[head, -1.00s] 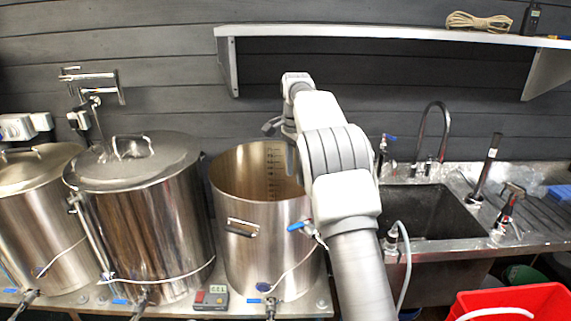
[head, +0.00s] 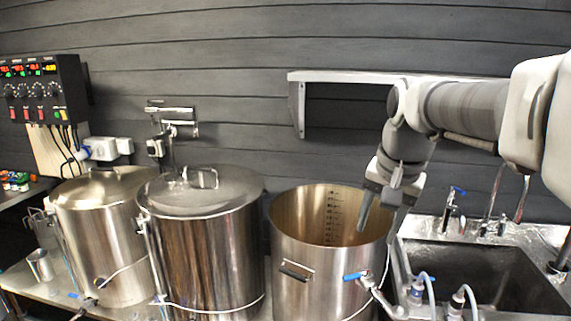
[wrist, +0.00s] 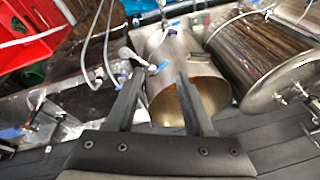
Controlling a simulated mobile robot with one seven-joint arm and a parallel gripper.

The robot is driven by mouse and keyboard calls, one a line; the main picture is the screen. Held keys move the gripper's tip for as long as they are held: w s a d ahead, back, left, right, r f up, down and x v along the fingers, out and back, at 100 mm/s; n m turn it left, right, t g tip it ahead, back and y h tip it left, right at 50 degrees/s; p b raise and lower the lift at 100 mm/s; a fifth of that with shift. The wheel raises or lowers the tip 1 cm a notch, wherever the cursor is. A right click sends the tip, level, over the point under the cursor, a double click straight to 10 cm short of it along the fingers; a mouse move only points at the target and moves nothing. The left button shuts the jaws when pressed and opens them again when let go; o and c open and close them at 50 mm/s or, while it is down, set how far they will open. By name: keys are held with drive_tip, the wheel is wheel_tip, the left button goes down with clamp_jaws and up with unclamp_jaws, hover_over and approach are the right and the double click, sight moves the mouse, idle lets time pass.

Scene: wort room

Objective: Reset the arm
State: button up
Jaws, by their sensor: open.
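My gripper (head: 378,212) hangs from my arm at the right side of the head view, pointing down near the right rim of the open steel pot (head: 300,255). In the wrist view my gripper (wrist: 155,82) shows two dark fingers spread apart with nothing between them. The open pot (wrist: 190,80) lies beyond the fingers in that view. I cannot tell whether a fingertip is over the pot's mouth or in front of it.
Two lidded steel pots (head: 205,240) (head: 105,235) stand left of the open one. A sink (head: 480,275) with taps is at the right. A wall shelf (head: 340,77) is above. A control box (head: 42,88) hangs at the left. A red bin (wrist: 30,35) shows in the wrist view.

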drive_tip(key=s+a+f+n+t, duration=0.1)
drive_tip(key=s+f+n, duration=0.2)
drive_tip(key=s, duration=0.5)
drive_tip(key=s+a+f+n+t, duration=0.1)
drive_tip(key=s+f+n, duration=0.2)
drive_tip(key=s, duration=0.6)
drive_tip(key=shift+s+f, duration=0.2)
drive_tip(key=shift+f, duration=0.6)
